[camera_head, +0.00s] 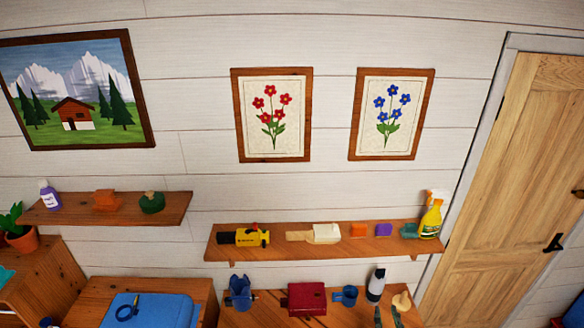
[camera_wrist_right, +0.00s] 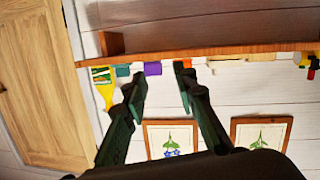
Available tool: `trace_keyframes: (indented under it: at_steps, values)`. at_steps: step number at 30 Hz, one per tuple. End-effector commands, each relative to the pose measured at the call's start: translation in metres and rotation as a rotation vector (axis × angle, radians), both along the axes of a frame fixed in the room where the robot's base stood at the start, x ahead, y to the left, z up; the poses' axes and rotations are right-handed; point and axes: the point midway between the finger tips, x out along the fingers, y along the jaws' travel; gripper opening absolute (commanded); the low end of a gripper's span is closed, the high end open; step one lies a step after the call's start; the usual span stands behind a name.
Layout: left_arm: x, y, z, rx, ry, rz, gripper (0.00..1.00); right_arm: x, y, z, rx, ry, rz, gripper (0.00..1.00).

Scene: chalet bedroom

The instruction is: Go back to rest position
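My right gripper (camera_head: 387,316) shows at the bottom edge of the head view, with two dark fingertips apart. In the right wrist view the right gripper (camera_wrist_right: 159,90) is open, and I see nothing held between its fingers. That view is upside down. The wall shelf (camera_wrist_right: 225,50) and its things lie beyond the fingertips, with an orange block (camera_wrist_right: 185,65) partly hidden by one finger. My left gripper is not in view.
The wall shelf (camera_head: 285,243) holds a yellow flashlight (camera_head: 243,237), blocks and a spray bottle (camera_head: 431,218). Below it, a wooden surface (camera_head: 262,318) bears a red box (camera_head: 307,299), a blue mug (camera_head: 346,295) and other objects. A door (camera_head: 500,190) stands at right.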

Motion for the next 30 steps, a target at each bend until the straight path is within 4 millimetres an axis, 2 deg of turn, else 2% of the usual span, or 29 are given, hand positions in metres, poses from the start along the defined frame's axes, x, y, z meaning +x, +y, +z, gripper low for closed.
trace_keyframes:
  at_steps: [1,3,7,9,13,21,23,30]
  values:
    - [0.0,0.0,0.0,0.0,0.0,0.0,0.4,-0.019,-0.024,-0.023,0.015,0.093,-0.063,0.26]
    - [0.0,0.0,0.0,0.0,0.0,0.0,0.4,-0.048,-0.051,-0.055,0.027,0.233,-0.128,0.26]
    - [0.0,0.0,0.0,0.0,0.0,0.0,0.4,-0.107,-0.077,-0.105,0.049,0.477,-0.179,0.26]
    - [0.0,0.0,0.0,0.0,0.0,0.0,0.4,-0.134,-0.082,-0.124,0.058,0.58,-0.179,0.26]
    - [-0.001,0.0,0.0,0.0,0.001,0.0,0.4,-0.178,-0.083,-0.149,0.076,0.738,-0.159,0.26]
    - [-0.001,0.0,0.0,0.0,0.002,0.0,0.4,-0.256,-0.072,-0.177,0.109,0.984,-0.071,0.26]
    - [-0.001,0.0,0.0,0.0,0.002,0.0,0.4,-0.272,-0.068,-0.181,0.116,1.031,-0.044,0.26]
    - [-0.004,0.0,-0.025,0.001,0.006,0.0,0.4,-0.258,-0.067,-0.259,0.114,1.053,-0.035,0.26]
